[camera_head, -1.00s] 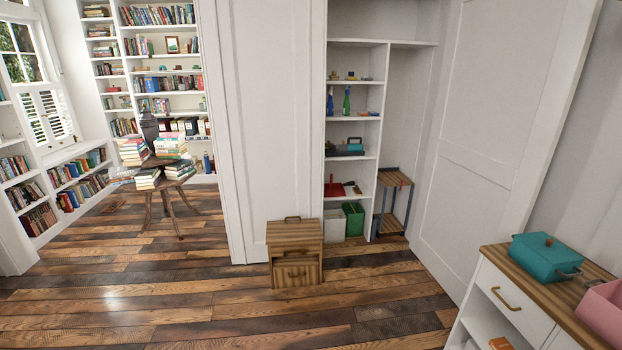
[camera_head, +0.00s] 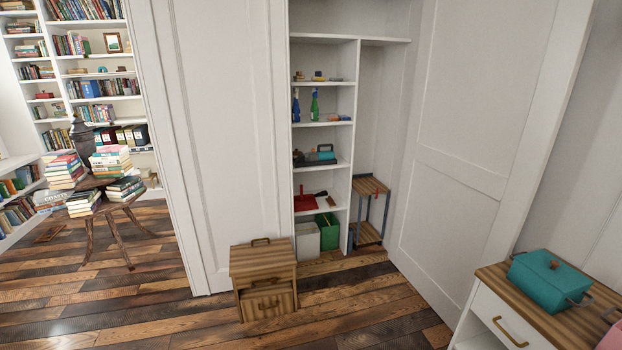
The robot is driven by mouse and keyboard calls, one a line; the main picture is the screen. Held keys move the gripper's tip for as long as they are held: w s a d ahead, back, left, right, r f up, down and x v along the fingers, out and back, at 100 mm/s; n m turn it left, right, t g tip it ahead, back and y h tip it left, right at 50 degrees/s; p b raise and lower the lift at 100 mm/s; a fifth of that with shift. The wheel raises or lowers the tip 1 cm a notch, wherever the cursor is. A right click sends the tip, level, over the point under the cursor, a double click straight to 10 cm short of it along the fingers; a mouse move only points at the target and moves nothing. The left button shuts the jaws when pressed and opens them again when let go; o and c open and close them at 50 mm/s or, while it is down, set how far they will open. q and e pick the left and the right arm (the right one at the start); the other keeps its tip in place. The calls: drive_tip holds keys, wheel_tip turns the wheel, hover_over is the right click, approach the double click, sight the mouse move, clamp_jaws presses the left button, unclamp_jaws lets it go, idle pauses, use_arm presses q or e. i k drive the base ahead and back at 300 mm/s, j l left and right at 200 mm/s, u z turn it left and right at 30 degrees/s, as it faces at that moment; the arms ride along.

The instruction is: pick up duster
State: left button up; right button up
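I cannot tell for sure which thing is the duster. A red dustpan-like item (camera_head: 305,203) and a small dark-and-white brush-like item (camera_head: 325,199) lie on a low shelf of the open closet. They are small, and details are hard to make out. Neither of my grippers is in view.
The closet (camera_head: 354,150) also holds spray bottles (camera_head: 314,104), a teal box (camera_head: 325,152), a green bin (camera_head: 327,231) and a small rack (camera_head: 369,210). A wooden step-box (camera_head: 264,278) stands before it. A white cabinet (camera_head: 492,325) stands at right. The middle floor is clear.

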sight(317, 78)
drive_tip(key=i+z, duration=0.2)
drive_tip(key=i, duration=0.65)
drive_tip(key=i+l+u, duration=0.15)
drive_tip(key=i, duration=0.8)
drive_tip(key=i+l+u, duration=1.2)
drive_tip(key=l, duration=0.25)
drive_tip(key=k+j, duration=0.05)
drive_tip(key=k, duration=0.05)
